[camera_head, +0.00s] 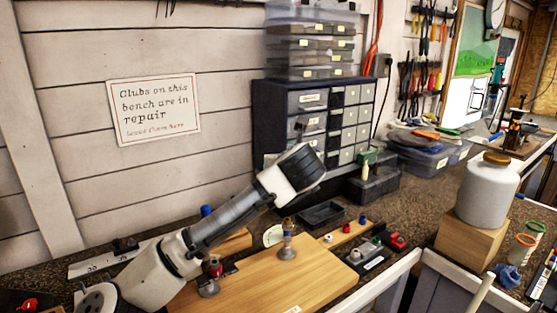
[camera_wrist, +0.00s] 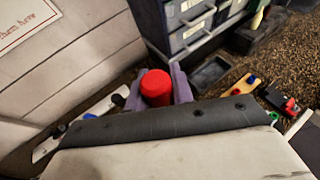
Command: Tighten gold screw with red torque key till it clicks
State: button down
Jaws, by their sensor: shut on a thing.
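In the wrist view my gripper (camera_wrist: 157,80) has its purple fingers on both sides of a red, round-topped piece, the torque key (camera_wrist: 156,90), and is shut on it. The key's lower end is hidden behind my dark wrist edge. In the head view my wrist (camera_head: 292,175) is raised above the bench, and the fingers and key cannot be made out. A grey post with a gold-brown top (camera_head: 288,228) stands upright on the wooden board (camera_head: 270,277), below my wrist. I cannot tell a separate gold screw on it.
A drawer cabinet (camera_head: 285,100) stands behind. An empty black tray (camera_head: 321,215) and a strip with coloured caps (camera_head: 345,235) lie to the right of the post. A white jar (camera_head: 487,195) stands on a wooden block (camera_head: 470,241). A red-topped fitting (camera_head: 214,267) is at the board's left.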

jog(key=shift+s+r, duration=0.1)
jog(key=shift+s, duration=0.05)
dwell(0.3)
jog(key=shift+f+b, duration=1.85)
jog(key=shift+f, duration=1.1)
jog(key=shift+f+b, duration=0.35)
jog(key=shift+f, duration=0.65)
jog(key=c, duration=1.1)
grip_release()
jog(key=shift+r, duration=0.1)
jog(key=shift+s, duration=0.1)
jog(key=b+v, duration=0.3)
jog(key=v, duration=1)
jog(key=shift+s+r, duration=0.15)
jog(key=shift+s, duration=0.2)
